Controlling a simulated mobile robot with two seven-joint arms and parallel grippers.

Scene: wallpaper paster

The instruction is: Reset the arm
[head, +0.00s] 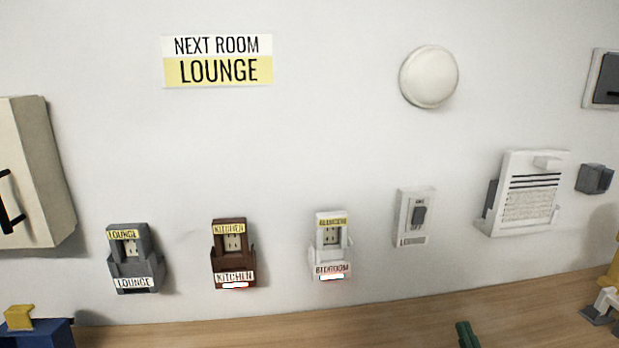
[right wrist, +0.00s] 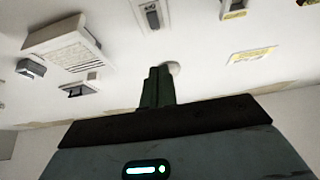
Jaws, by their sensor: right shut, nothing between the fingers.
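My right gripper (head: 467,335) shows at the bottom edge of the head view, right of the middle, as a small dark green tip in front of the wooden surface. In the right wrist view my right gripper (right wrist: 158,88) has its green fingers together with nothing between them, pointing toward the white wall. Most of the right arm is outside the head view. My left gripper is in neither view.
A wall carries a lounge holder (head: 135,270), a kitchen holder (head: 233,262), a bedroom holder (head: 331,258), a switch (head: 413,215), a vented box (head: 528,195) and a sign (head: 217,61). The wooden surface (head: 370,318) below is mostly bare.

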